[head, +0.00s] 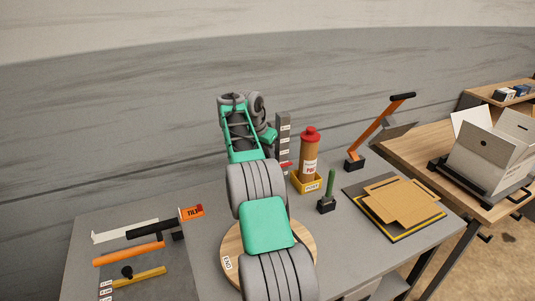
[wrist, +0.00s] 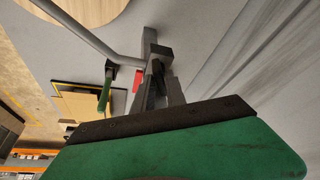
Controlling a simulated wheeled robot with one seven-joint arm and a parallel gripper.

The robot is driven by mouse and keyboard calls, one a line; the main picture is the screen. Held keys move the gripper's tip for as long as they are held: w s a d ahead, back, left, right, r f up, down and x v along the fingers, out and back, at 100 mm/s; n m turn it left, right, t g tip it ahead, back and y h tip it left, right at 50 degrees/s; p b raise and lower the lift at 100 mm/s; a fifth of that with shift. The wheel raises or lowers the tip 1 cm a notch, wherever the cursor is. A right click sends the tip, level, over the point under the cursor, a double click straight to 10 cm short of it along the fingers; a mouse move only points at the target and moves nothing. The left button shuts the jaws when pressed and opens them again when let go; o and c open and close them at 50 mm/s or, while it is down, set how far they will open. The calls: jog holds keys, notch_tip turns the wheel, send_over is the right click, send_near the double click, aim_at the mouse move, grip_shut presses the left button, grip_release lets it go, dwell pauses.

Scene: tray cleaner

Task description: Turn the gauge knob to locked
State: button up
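The grey upright gauge post (head: 283,130) with small white labels stands at the back of the bench. A red piece (head: 286,165) shows low beside it. My gripper (head: 270,134) is at the left of the post's upper part, its fingers mostly hidden behind my wrist. In the wrist view my green gripper body with its dark edge fills the bottom. Beyond it are a dark block (wrist: 159,52), grey and dark bars, and the red piece (wrist: 137,80). I cannot make out which part is the knob, whether my fingers touch it, or whether they are open.
A red-capped bottle (head: 310,158) stands in a yellow holder, right of the post. A green-handled tool (head: 330,185) stands in front of it. An orange lever (head: 380,130), stacked cardboard (head: 400,203) and an open box (head: 492,150) lie farther right. A round wooden board (head: 232,250) is under my arm.

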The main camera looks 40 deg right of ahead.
jog(key=shift+v, duration=1.5)
jog(key=s+a+b, duration=0.1)
jog(key=a+b, duration=0.1)
jog(key=a, duration=0.2)
jog(key=s+a+b, duration=0.1)
jog(key=a+b, duration=0.1)
jog(key=a, duration=0.1)
jog(key=a+b, duration=0.2)
jog(key=a, duration=0.2)
jog(key=shift+s+a, duration=0.35)
jog(key=shift+s, duration=0.05)
